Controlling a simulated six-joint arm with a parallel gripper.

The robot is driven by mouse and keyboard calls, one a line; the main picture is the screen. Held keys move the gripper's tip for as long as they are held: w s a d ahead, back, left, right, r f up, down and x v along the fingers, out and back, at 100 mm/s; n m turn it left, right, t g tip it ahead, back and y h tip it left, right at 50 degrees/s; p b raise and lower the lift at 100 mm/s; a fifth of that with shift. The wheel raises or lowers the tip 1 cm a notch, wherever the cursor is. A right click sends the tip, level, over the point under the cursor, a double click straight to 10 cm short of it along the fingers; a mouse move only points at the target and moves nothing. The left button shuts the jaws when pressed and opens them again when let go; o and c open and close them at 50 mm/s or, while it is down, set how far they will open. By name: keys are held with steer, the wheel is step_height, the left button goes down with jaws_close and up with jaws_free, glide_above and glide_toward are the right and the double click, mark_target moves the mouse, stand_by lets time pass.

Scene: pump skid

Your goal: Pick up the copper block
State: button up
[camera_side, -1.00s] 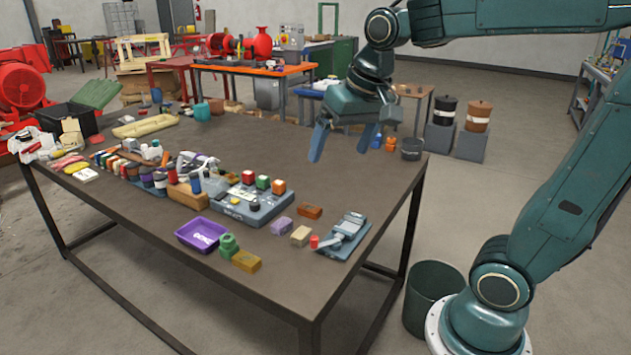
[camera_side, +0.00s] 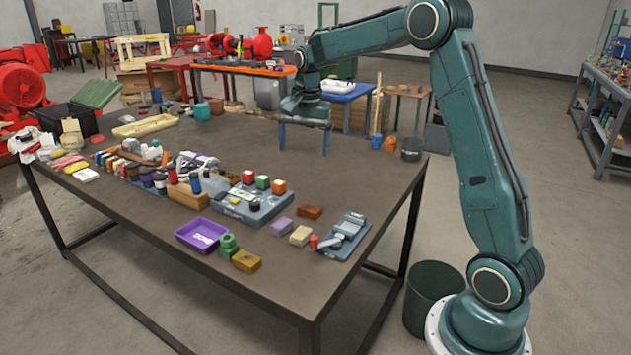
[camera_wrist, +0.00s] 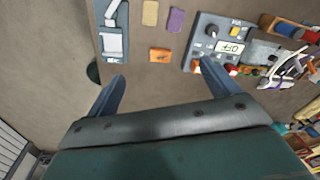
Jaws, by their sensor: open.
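The copper block (camera_side: 309,212) is a small orange-brown brick lying flat on the dark table (camera_side: 150,240), towards its right side. It also shows in the wrist view (camera_wrist: 160,55), just beyond and between the fingertips. My gripper (camera_side: 304,150) is open and empty, fingers pointing down, above the table and farther back than the block. In the wrist view its two blue fingers (camera_wrist: 162,75) are spread apart, and nothing lies between them.
Near the copper block lie a purple block (camera_side: 281,224), a beige block (camera_side: 300,236) and a blue-grey device (camera_side: 343,237). A control box (camera_side: 248,204) with coloured buttons stands to its left. A purple tray (camera_side: 201,235) is farther left. The table behind the block is clear.

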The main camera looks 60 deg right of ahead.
mark_target(310, 207)
steer(key=w+d+f+m+g, duration=0.1)
steer(key=w+d+f+m, duration=0.3)
steer(key=d+f, duration=0.5)
step_height(310, 207, down, 2)
steer(key=shift+d+f+y, duration=0.1)
steer(key=shift+d+y, duration=0.1)
steer(key=shift+y, duration=0.1)
steer(key=shift+w+a+f, duration=0.1)
steer(key=shift+f, duration=3.35)
steer(key=shift+w+a+f, duration=0.1)
steer(key=shift+f, duration=3.35)
steer(key=shift+d, duration=0.1)
steer(key=c, duration=1)
